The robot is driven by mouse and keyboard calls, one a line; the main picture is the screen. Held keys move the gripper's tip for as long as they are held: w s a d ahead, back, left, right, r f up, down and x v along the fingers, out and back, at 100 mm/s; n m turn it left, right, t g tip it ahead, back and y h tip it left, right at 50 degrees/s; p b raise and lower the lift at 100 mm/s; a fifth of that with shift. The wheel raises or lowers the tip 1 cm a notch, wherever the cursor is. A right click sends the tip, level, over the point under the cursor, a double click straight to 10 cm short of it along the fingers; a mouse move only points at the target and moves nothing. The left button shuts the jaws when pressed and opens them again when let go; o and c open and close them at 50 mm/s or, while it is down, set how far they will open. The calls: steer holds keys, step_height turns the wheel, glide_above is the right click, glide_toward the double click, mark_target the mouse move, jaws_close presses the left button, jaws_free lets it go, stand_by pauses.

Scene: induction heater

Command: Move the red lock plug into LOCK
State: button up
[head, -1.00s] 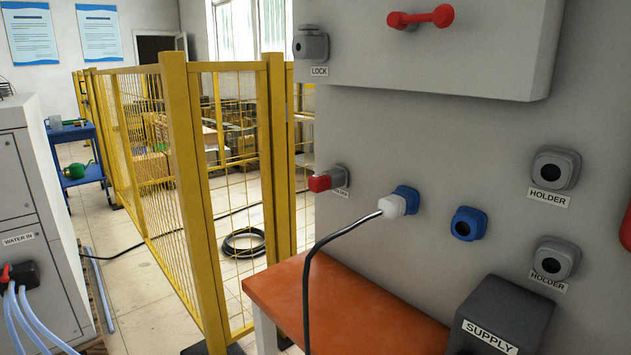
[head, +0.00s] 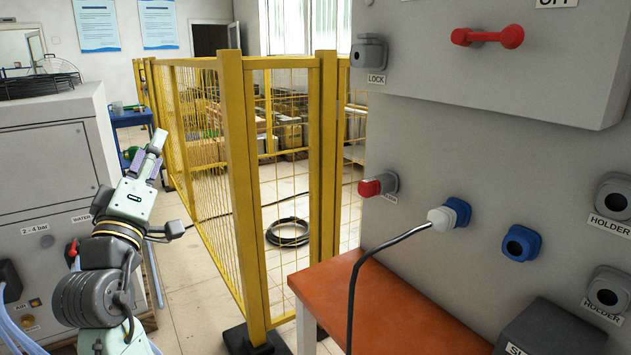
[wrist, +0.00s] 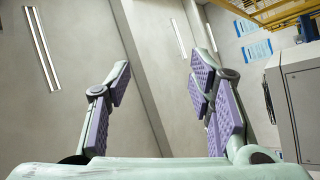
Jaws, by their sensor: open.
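The red lock plug (head: 370,188) sits in a grey socket low on the left part of the grey panel in the head view. The grey LOCK socket (head: 369,52), with its label under it, is higher up near the panel's left edge, and its front looks empty. My gripper (head: 155,150) is at the left of the head view, raised and well away from both.
A white plug with a black cable (head: 441,218) is in a blue socket, beside an empty blue socket (head: 521,244). An orange table (head: 400,310) stands below. A yellow mesh fence (head: 240,170) stands between my gripper and the panel. A red handle (head: 490,37) sticks out above.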

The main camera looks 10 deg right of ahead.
steer(key=w+d+f+m+g+h+p, duration=0.1)
steer(key=w+d+f+g+h, duration=0.25)
steer(key=d, duration=0.55)
steer(key=d+f+m+g+h, duration=0.2)
steer(key=d+g+h, duration=0.35)
steer(key=d, duration=0.25)
steer(key=m+g+h, duration=0.1)
steer(key=g+h, duration=0.2)
steer(key=g, duration=0.5)
glide_toward(362, 190)
steer(key=d, duration=0.1)
steer(key=shift+w+d+f+p, duration=0.1)
steer(key=shift+w+d+p, duration=0.05)
steer(key=shift+w+p, duration=0.25)
steer(key=p+x, duration=0.1)
steer(key=x, duration=0.7)
steer(key=shift+s, duration=0.1)
steer(key=shift+w+d, duration=0.2)
steer(key=shift+d, duration=0.3)
steer(key=shift+p, duration=0.75)
